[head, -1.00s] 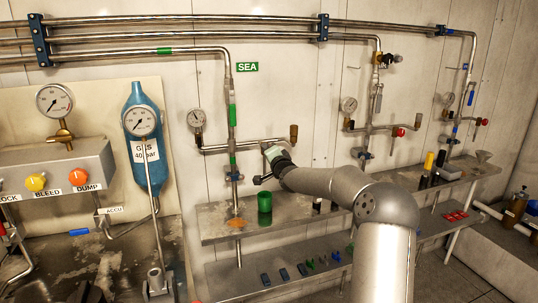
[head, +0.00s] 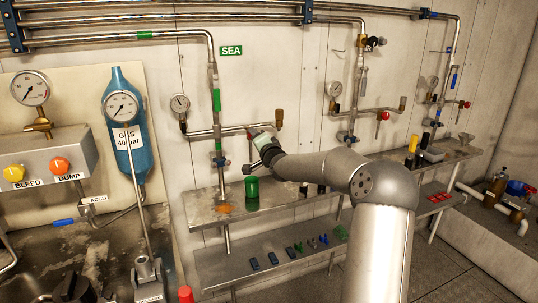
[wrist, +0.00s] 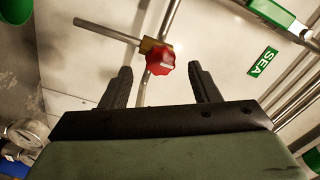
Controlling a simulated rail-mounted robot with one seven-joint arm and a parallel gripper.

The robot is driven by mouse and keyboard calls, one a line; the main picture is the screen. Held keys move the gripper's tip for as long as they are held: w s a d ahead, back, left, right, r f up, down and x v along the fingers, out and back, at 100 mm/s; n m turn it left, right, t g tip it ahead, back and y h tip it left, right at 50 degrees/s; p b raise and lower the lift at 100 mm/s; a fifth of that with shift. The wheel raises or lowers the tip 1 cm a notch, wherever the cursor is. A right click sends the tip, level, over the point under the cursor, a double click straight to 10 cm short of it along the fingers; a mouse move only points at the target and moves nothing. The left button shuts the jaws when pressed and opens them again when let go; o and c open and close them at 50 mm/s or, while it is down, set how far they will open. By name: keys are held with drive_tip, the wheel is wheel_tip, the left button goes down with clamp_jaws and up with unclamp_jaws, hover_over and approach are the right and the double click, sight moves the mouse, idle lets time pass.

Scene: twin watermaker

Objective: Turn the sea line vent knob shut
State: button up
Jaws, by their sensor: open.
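The red knob (wrist: 160,61), on a brass fitting by a thin pipe, shows in the wrist view near the SEA sign. I take it for the sea line vent knob. My gripper (wrist: 160,70) is open, with one dark finger on each side of the knob in the picture. I cannot tell how far the fingertips are from the knob, and no contact shows. In the head view my gripper's pale green body (head: 262,138) is at the SEA line's cross pipe (head: 230,132) and hides the knob. The fingers are not clear there.
The SEA sign (head: 231,50) is on the wall above. A gauge (head: 180,103) is at the cross pipe's left end and a brass-coloured end piece (head: 278,117) at its right. A green cup (head: 251,188) stands on the shelf (head: 215,212) below my gripper.

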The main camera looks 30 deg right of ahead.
drive_tip(key=s+a, duration=0.1)
drive_tip(key=s, duration=1.3)
drive_tip(key=shift+a+b, duration=0.15)
drive_tip(key=shift+b, duration=0.15)
drive_tip(key=shift+s, duration=0.1)
